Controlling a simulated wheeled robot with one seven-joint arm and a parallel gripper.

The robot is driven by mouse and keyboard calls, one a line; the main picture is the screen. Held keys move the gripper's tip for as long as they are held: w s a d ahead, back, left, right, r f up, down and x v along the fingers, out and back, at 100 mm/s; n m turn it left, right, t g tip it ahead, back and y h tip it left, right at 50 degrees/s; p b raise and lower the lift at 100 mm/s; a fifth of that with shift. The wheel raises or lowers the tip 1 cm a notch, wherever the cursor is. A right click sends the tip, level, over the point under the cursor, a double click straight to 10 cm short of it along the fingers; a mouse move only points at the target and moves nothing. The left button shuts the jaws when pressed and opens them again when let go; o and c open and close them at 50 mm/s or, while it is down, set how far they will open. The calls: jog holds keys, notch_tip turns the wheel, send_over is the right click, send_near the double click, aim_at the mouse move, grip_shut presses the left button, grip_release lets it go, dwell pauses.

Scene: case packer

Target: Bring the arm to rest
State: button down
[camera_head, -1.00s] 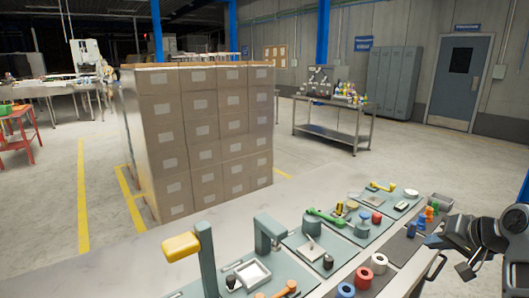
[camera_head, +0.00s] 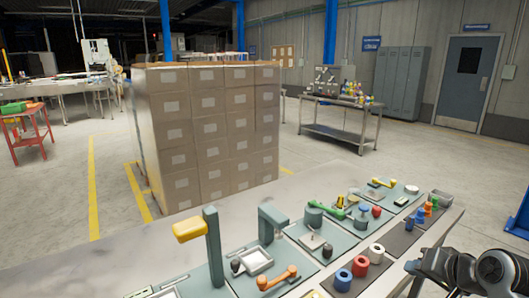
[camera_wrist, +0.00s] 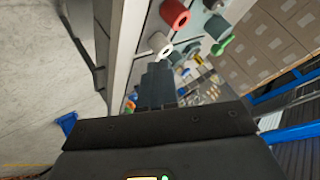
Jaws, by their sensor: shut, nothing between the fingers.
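My arm shows at the lower right of the head view, beside the front edge of the workbench.
The workbench (camera_head: 115,255) carries several fixture boards, a yellow-topped post (camera_head: 190,229), an orange handle (camera_head: 277,278) and coloured rings and pegs. A stack of cartons (camera_head: 210,135) stands behind it. Open floor (camera_head: 495,185) lies at the right.

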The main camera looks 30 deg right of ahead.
jog(key=s+a+f+n+t, duration=0.1)
jog(key=s+a+f+n, duration=0.2)
jog(key=a, duration=0.7)
jog(key=s+a+f+n+t, duration=0.1)
jog(key=s+a+f, duration=0.25)
jog(key=a, duration=0.65)
jog(key=s+a+r+n+t+y, duration=0.1)
jog(key=s+a+r+n, duration=0.3)
jog(key=s+a, duration=0.2)
jog(key=s+a+r+n+t+y+b, duration=0.1)
jog(key=s+a+r+n, duration=0.3)
jog(key=s, duration=0.6)
jog(key=shift+s+a+r+t+y, duration=0.4)
jog(key=shift+a+r+t+y, duration=0.3)
jog(key=shift+a, duration=0.55)
jog(key=shift+f, duration=0.15)
